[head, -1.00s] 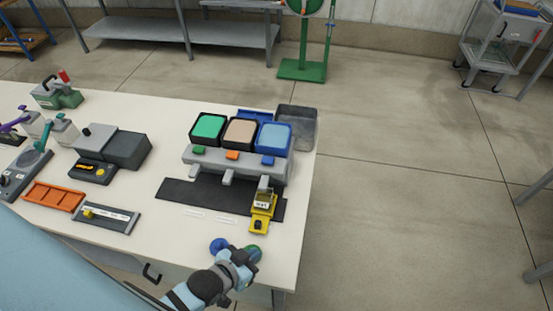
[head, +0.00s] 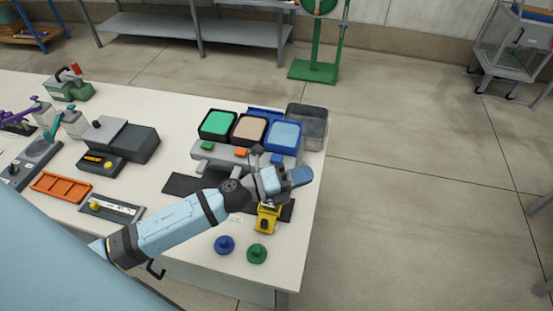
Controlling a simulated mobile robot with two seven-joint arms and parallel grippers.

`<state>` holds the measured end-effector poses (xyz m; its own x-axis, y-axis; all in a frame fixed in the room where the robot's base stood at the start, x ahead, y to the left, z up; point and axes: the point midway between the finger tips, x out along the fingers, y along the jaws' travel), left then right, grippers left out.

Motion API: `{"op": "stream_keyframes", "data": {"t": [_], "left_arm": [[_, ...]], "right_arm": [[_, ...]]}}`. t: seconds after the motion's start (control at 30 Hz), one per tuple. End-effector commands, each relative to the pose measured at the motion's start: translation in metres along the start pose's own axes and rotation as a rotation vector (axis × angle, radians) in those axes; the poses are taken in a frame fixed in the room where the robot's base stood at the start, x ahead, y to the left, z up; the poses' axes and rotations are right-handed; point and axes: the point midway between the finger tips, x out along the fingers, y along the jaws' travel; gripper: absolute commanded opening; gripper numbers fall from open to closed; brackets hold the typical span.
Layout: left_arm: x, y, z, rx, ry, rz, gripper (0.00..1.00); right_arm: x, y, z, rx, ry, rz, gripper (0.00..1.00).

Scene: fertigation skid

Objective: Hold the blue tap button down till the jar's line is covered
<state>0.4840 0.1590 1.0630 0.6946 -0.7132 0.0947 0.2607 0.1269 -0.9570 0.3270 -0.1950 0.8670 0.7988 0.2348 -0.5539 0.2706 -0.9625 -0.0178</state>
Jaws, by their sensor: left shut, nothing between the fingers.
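The dispenser's grey body (head: 222,154) carries a green, a tan and a blue tank in a row. The blue tank (head: 285,136) is at the right end, with the blue tap button (head: 277,158) low on its front, partly covered by my gripper. My left gripper (head: 303,176) is shut and empty, over the front right of the dispenser, close to the blue tap button; contact cannot be told. The jar and its line are hidden behind my gripper and wrist. The yellow holder (head: 266,219) shows just below them. My right gripper is out of view.
A blue knob-like piece (head: 224,244) and a green one (head: 257,252) lie at the table's front. A clear dark bin (head: 308,124) stands right of the tanks, near the table's right edge. An orange rack (head: 61,187) and several devices fill the left side.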

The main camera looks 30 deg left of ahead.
Motion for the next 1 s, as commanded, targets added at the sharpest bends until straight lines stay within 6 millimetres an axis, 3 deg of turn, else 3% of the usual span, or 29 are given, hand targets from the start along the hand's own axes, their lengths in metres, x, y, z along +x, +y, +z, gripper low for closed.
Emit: {"op": "stream_keyframes", "data": {"t": [0.03, 0.07, 0.2, 0.3, 0.4, 0.5, 0.6, 1.0], "left_arm": [[0.009, -0.007, 0.007, 0.254, 0.118, -0.008, 0.0], [0.012, -0.009, 0.01, 0.403, 0.188, -0.007, 0.0], [0.013, 0.003, 0.038, 1.053, 0.502, 0.057, 0.0], [0.004, 0.016, 0.075, 1.422, 0.692, 0.151, 0.0], [-0.006, 0.023, 0.114, 1.68, 0.836, 0.254, 0.0], [-0.014, 0.025, 0.139, 1.816, 0.918, 0.328, 0.0], [-0.018, 0.025, 0.151, 1.877, 0.957, 0.365, 0.0], [-0.018, 0.026, 0.153, 1.889, 0.964, 0.374, 0.0]], "right_arm": [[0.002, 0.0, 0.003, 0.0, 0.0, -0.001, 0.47], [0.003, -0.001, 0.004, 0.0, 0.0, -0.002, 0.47], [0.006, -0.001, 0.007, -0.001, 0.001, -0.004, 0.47], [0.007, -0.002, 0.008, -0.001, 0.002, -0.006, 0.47], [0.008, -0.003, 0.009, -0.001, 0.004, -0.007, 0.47], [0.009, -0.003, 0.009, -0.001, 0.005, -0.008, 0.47], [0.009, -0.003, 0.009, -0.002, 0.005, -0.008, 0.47], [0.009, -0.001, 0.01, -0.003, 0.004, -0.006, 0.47]]}}
